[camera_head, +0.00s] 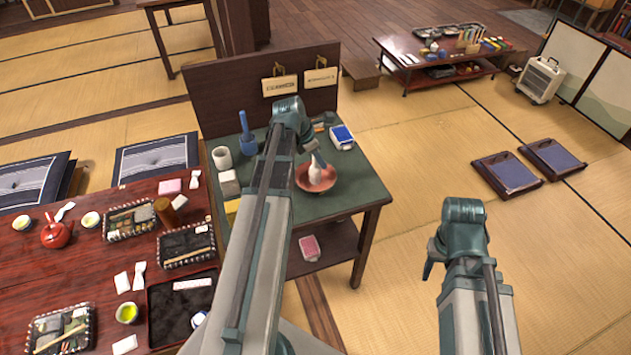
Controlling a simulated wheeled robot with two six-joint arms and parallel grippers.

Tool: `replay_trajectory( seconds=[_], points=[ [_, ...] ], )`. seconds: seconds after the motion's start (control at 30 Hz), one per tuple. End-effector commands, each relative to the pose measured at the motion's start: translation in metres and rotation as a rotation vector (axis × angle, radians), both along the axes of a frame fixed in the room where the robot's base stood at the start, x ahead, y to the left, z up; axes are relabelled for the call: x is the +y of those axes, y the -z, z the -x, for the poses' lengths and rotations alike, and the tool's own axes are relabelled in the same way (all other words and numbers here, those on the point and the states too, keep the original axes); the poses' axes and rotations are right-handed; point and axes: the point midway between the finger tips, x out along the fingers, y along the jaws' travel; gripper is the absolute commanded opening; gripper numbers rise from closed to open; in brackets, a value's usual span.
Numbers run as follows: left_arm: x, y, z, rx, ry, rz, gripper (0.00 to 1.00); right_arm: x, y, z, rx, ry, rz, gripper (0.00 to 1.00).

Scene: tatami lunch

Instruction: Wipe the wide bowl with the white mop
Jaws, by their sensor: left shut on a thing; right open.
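The wide bowl (328,184), reddish orange, sits on the green-topped side table (345,199) near its right side. The white mop (315,172) is upright over the bowl, its pale head inside the rim. I cannot tell whether it touches the bottom. My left gripper (314,150) is shut on the mop from above; the arm hides part of the table and much of the hold. My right gripper (430,263) is open and empty, over the tatami right of the table, well apart from the bowl.
A blue mortar-like piece (247,137), a white cup (222,157) and a blue-and-white box (342,135) stand on the side table. A wooden back panel (225,125) rises behind. The red lunch table (100,262) with trays is at left.

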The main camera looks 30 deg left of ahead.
Motion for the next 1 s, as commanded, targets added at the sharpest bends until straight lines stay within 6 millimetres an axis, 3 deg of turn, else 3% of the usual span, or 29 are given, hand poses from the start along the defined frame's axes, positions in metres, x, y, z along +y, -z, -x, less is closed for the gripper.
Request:
replay_trajectory(
  seconds=[0.5,1.0],
  points=[
    [0.0037,0.0001,-0.0060,0.002,0.668,0.000,0.00,0.0000,0.0000,0.0000,0.000,0.000,0.000,0.50],
    [0.0024,0.0001,-0.0020,0.001,0.670,-0.002,0.00,0.0000,0.0000,0.0000,0.000,0.000,0.000,0.50]
  ],
)
